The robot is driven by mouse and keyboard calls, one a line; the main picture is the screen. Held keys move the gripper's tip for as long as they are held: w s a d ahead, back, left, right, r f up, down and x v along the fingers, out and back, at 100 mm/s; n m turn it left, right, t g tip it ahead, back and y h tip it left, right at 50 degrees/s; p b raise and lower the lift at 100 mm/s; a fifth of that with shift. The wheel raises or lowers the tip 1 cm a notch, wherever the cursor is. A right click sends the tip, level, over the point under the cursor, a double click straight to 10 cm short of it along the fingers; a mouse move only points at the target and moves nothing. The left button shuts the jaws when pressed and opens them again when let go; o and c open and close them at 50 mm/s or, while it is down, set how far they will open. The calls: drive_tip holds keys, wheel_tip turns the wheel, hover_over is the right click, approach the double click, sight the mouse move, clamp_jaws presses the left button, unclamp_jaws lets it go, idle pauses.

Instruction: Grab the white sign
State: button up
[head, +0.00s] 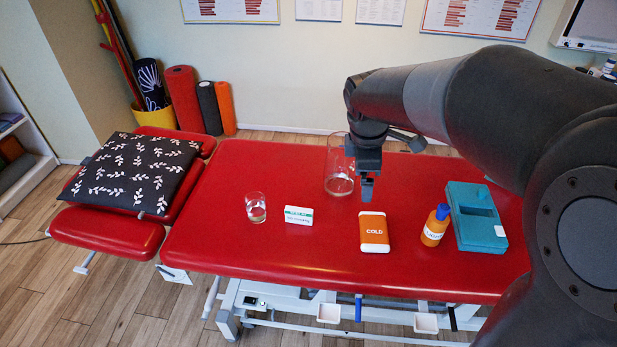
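The white sign (298,215) is a small block with a green band and lettering. It stands on the red treatment table (215,240), between a small drinking glass and an orange box. My gripper (366,190) points down above the table, to the right of the sign and behind the orange box. It is apart from the sign. The fingers show edge-on, so I cannot tell whether they are open or shut. Nothing is visible between them.
Near the sign are the small glass (256,207), a tall glass (338,170) partly behind my gripper, the orange COLD box (374,233), an orange bottle with blue cap (435,226) and a teal case (477,232). A patterned cushion (135,172) lies left. The table's front is clear.

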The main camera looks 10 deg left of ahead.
drive_tip(key=w+a+f+n+g, duration=0.1)
drive_tip(key=w+a+f+n, duration=0.8)
drive_tip(key=f, duration=0.1)
drive_tip(key=n+g+y, duration=0.1)
drive_tip(key=n+g, duration=0.1)
drive_tip(key=n, duration=0.6)
hover_over(299, 210)
drive_tip(key=f, duration=1.1)
drive_tip(key=shift+w+d+f, duration=0.2)
drive_tip(key=shift+w+d, duration=0.2)
drive_tip(key=shift+a+f, duration=0.2)
drive_tip(key=shift+f, duration=0.35)
wheel_tip(299, 210, down, 5)
drive_tip(key=shift+f, duration=0.1)
drive_tip(key=f, duration=0.5)
drive_tip(key=shift+s+a, duration=0.25)
drive_tip(key=shift+s, duration=0.05)
drive_tip(key=shift+c, duration=0.3)
drive_tip(key=c, duration=0.9)
drive_tip(key=shift+o, duration=0.2)
drive_tip(key=shift+r, duration=0.15)
